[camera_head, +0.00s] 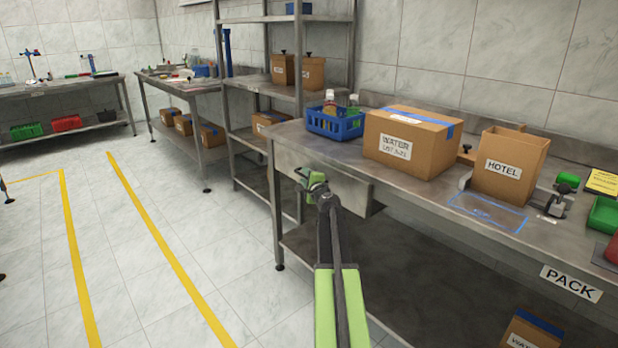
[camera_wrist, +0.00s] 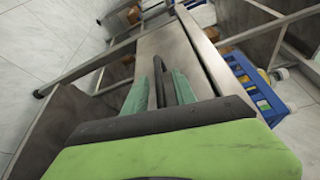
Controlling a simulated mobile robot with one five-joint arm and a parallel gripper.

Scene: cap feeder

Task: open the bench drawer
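The bench drawer (camera_head: 350,194) is a plain grey metal box front under the left end of the packing bench (camera_head: 410,190). It looks closed, with its front near the bench's front edge. In the wrist view the drawer front (camera_wrist: 190,50) is a grey panel ahead of my gripper. A dark bar handle (camera_wrist: 158,78) stands between the two green fingers of my gripper (camera_wrist: 160,82). The fingers are apart, on both sides of the bar, with a gap visible. In the head view my gripper (camera_head: 314,183) is at the drawer front, and my arm hides part of it.
On the bench stand a blue basket (camera_head: 336,122) with bottles, a WATER box (camera_head: 410,143) and a HOTEL box (camera_head: 510,168). A shelf rack (camera_head: 300,95) stands left of the bench. The tiled floor (camera_head: 190,250) in front is clear.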

